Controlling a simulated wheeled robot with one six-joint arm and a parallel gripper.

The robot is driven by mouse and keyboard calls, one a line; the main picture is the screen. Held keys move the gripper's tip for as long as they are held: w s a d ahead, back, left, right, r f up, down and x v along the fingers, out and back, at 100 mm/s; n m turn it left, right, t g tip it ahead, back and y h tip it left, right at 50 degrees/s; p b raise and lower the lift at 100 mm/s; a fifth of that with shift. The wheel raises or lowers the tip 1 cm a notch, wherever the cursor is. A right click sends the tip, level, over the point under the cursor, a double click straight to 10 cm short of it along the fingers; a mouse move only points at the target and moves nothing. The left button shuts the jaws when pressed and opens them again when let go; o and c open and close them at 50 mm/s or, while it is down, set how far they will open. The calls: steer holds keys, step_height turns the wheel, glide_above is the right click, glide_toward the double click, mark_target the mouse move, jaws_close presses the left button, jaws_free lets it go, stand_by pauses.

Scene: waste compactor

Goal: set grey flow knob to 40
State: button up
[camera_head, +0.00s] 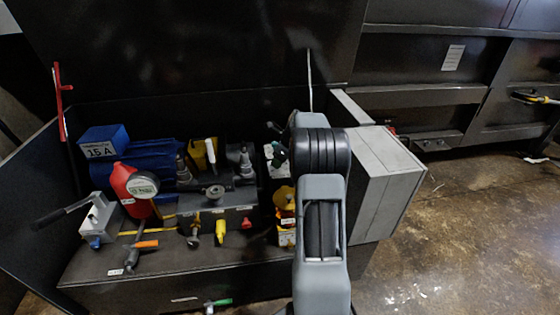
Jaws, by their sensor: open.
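A grey round knob (214,192) sits on top of the dark grey valve block in the middle of the open compartment; it seems to be the grey flow knob. Its scale and setting are too small to read. My grey arm rises from the bottom of the picture, right of the valve block, and covers what lies behind it. My gripper cannot be made out; the arm's own links hide its end. Nothing of mine is seen touching the knob.
A grey cabinet (385,180) stands right of my arm. Open floor lies at right.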

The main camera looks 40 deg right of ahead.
steer(key=shift+c, duration=0.4)
steer(key=c, duration=0.8)
steer(key=shift+a, duration=0.15)
